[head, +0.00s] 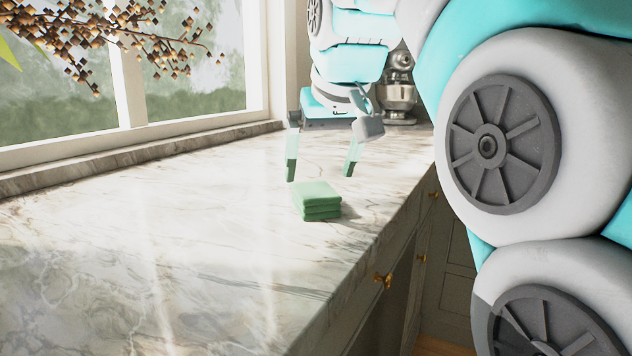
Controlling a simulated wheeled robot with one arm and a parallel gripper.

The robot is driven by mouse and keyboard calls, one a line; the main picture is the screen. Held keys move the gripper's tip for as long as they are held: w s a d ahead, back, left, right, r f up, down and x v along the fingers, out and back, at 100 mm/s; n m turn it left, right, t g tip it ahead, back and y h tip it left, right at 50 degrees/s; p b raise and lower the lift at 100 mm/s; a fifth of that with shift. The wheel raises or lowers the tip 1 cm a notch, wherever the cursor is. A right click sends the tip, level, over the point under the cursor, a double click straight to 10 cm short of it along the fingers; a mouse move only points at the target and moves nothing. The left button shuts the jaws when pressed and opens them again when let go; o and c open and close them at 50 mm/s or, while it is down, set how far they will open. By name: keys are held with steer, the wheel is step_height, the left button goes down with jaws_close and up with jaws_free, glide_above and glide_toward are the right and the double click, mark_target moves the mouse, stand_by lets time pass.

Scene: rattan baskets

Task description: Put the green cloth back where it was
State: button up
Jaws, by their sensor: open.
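The green cloth (317,199) is folded into a small thick stack. It lies flat on the marble counter, near the counter's front edge, in the head view. My gripper (319,178) points down with its two fingers spread apart. In the picture the fingertips are just above and behind the cloth, one to its left and one to its right. The gripper holds nothing. The exact gap between fingertips and cloth is hard to tell. No basket shows in this view.
The marble counter (150,260) is mostly clear. A window runs along the left, with a branch (125,30) hanging in front. Drawers with brass knobs (383,280) lie below the front edge.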

steer(key=v, duration=0.6)
steer(key=shift+p, duration=0.45)
steer(key=shift+s, duration=0.1)
